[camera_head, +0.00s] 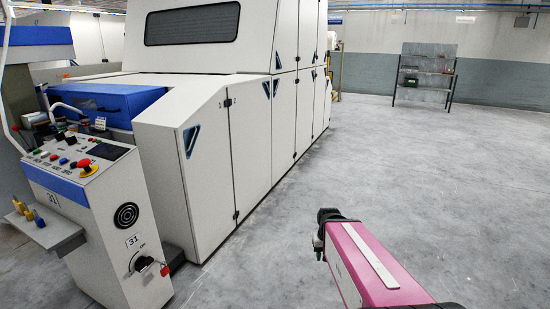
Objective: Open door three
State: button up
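The large white machine (185,97) stands at the left to centre, with a row of tall door panels along its right side. The nearest panel (207,165) and the panel after it (249,145) meet at a dark seam with small black marks near the top. Farther panels (284,120) recede toward the back and appear shut. Their numbers are too small to read, so I cannot tell which is door three. My pink arm enters from the lower right. Its dark end (328,222), apparently my gripper, is over the floor, apart from the doors; its fingers are not clear.
A control console (120,205) marked 31, with buttons and a red knob, stands at the left front. A small tray (52,236) sticks out from it. A grey shelf rack (426,72) stands by the far wall. The floor (430,165) right of the machine is clear.

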aim_at(283, 85)
jog(key=i, duration=1.9)
